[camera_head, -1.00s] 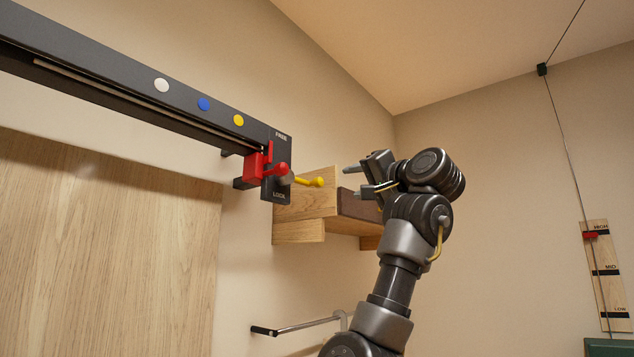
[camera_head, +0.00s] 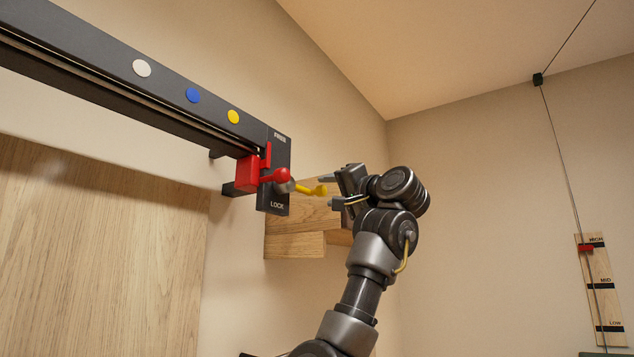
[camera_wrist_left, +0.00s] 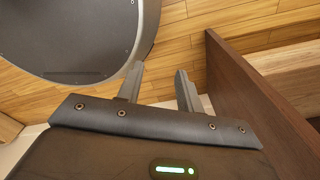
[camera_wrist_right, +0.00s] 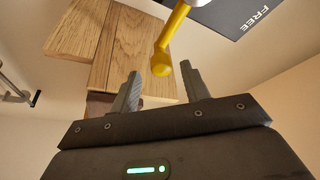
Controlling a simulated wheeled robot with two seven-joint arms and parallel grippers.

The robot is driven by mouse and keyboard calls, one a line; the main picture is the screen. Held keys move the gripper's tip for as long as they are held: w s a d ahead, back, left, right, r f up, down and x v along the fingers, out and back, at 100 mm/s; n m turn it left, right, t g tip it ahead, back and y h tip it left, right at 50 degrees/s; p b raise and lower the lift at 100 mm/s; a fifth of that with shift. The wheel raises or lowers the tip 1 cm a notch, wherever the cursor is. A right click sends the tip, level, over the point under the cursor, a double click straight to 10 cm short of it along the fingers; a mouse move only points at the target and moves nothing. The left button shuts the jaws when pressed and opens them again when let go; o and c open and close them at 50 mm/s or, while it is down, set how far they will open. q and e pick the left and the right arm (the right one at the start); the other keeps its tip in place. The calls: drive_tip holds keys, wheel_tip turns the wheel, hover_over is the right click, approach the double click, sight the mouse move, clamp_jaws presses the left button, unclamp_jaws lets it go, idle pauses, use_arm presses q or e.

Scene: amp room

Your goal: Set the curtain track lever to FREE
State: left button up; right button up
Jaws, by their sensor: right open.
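The lever is yellow with a rounded knob (camera_head: 318,190) and a grey hub, on the dark end plate (camera_head: 277,155) of the curtain track. The plate reads FREE at the top and LOCK at the bottom; the lever sits near LOCK. My right gripper (camera_head: 327,191) is open, its fingertips at the knob. In the right wrist view, the yellow knob (camera_wrist_right: 161,62) shows between the spread fingertips (camera_wrist_right: 160,72), with no clear contact. My left gripper (camera_wrist_left: 158,78) is open and empty in its wrist view, out of the head view.
A red block (camera_head: 247,174) with a red ball arm sits just left of the plate. The track (camera_head: 120,80) carries white, blue and yellow dots. A wooden block shelf (camera_head: 295,240) is behind and below the lever. A cord and a HIGH-MID-LOW board (camera_head: 598,285) stand far right.

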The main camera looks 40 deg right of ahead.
sight(317, 190)
drive_tip(key=x, duration=0.1)
drive_tip(key=p+x, duration=0.1)
drive_tip(key=x, duration=0.1)
drive_tip(key=p+x, duration=0.1)
drive_tip(key=shift+w+a+r, duration=0.1)
drive_tip(key=shift+w+a, duration=0.15)
drive_tip(key=shift+w, duration=0.2)
drive_tip(key=shift+w+d, duration=0.1)
drive_tip(key=shift+w, duration=0.05)
use_arm(q)
drive_tip(key=r, duration=0.1)
drive_tip(key=w+r, duration=0.1)
drive_tip(key=r, duration=0.1)
drive_tip(key=shift+w, duration=0.15)
use_arm(e)
clamp_jaws()
